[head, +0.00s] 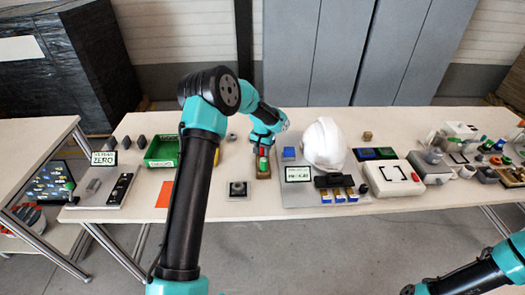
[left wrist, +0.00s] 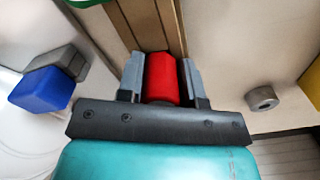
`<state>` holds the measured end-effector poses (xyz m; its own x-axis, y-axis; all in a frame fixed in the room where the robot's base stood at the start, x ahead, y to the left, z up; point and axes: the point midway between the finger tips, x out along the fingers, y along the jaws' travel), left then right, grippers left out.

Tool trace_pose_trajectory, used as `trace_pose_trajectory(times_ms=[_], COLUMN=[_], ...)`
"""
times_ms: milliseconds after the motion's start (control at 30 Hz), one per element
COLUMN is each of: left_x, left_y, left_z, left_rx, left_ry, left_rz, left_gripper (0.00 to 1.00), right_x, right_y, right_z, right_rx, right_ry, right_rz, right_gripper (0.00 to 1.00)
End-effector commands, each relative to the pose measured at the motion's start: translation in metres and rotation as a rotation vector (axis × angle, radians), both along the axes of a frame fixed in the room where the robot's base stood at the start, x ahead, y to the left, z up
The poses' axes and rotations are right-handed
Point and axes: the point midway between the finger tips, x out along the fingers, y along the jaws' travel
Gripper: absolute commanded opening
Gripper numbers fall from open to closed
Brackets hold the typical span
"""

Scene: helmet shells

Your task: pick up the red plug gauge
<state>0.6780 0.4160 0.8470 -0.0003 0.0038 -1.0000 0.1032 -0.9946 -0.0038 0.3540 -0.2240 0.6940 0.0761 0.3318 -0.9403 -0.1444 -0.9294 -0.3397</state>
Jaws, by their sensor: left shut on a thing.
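The red plug gauge (left wrist: 161,78) stands between the two grey fingers of my left gripper (left wrist: 163,82) in the left wrist view, with a finger against each side. In the head view the red gauge (head: 263,164) shows at a brown wooden rack (head: 264,175), just below my left gripper (head: 263,150). The wooden rack (left wrist: 155,25) runs behind the gauge in the wrist view. I cannot tell whether the gauge is clear of the rack. My right arm enters at the lower right of the head view, its gripper out of frame.
A white helmet shell (head: 324,145) stands on a grey plate right of the rack, with a blue block (head: 289,153) beside it. A green tray (head: 162,151) is to the left. A dark square fixture (head: 238,189) stands nearer.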

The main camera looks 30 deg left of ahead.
Motion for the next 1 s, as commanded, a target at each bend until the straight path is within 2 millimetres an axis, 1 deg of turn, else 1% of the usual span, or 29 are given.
trace_pose_trajectory(times_ms=[33,67,300,467,567,900,1000], left_x=[0.0,0.0,0.0,0.0,0.001,0.001,0.0], left_y=[0.0,0.0,0.0,0.0,0.0,0.0,0.0], left_z=[0.0,0.0,0.001,0.01,0.022,0.082,0.093], left_rx=[0.0,0.0,0.0,0.001,0.0,0.0,0.0], left_ry=[0.0,0.0,0.0,-0.001,-0.003,-0.004,-0.002], left_rz=[0.0,0.0,0.0,0.0,0.001,0.001,0.0], left_gripper=[0.19,0.17,0.16,0.16,0.16,0.16,0.16], right_x=[0.0,0.0,0.0,0.0,0.0,0.0,0.0], right_y=[0.0,0.0,0.0,0.0,0.0,0.0,0.0], right_z=[0.0,0.0,0.0,0.0,0.0,0.0,0.0], right_rx=[0.0,0.0,0.0,0.0,0.0,0.0,0.0], right_ry=[0.0,0.0,0.0,0.0,0.0,0.0,0.0], right_rz=[0.0,0.0,0.0,0.0,0.0,0.0,0.0], right_gripper=[0.43,0.43,0.43,0.43,0.43,0.43,0.43])
